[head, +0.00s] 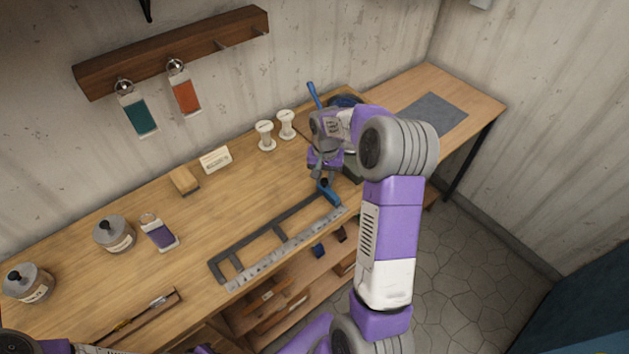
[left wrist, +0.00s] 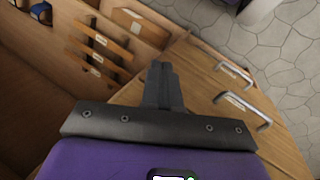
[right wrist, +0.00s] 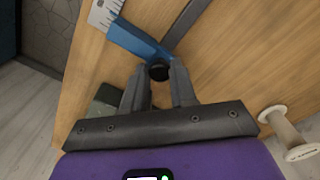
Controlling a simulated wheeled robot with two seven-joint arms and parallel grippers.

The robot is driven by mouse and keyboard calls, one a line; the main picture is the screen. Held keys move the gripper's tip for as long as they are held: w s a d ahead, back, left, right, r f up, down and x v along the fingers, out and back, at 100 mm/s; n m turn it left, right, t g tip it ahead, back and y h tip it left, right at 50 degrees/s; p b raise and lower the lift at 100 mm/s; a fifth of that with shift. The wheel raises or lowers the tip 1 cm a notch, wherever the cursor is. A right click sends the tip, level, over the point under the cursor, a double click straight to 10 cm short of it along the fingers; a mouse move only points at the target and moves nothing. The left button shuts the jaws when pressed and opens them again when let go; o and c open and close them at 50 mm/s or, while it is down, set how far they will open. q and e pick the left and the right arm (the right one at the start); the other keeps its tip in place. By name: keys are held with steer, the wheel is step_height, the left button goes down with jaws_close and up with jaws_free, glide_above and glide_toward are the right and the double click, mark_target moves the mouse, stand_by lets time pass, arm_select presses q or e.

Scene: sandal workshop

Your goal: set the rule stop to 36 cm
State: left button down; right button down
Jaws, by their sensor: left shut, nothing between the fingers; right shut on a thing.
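The rule (head: 285,247), a pale graduated strip, lies along the front of the bench beside a dark grey frame (head: 262,232). The blue stop (head: 331,194) sits at the rule's far right end; it also shows in the right wrist view (right wrist: 134,39) by the end of the rule (right wrist: 103,12). My right gripper (right wrist: 159,72) is shut on the stop's black knob (right wrist: 158,69). The scale's figures are too small to read. My left gripper (left wrist: 164,85) is shut and empty, over the bench front in the left wrist view.
Two white spools (head: 266,136) and a small sign (head: 215,160) stand behind the frame. A wooden block (head: 184,180), lidded jars (head: 114,234) and a purple tag (head: 159,233) lie to the left. Open shelves (head: 285,300) are under the bench. A grey mat (head: 433,114) is at right.

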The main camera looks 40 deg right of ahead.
mark_target(326, 180)
steer(key=shift+d, duration=0.25)
steer(key=c, duration=0.9)
jaws_free()
steer(key=shift+r, duration=0.1)
step_height(326, 180, up, 7)
steer(key=shift+r+p, duration=0.2)
steer(key=shift+p, duration=0.3)
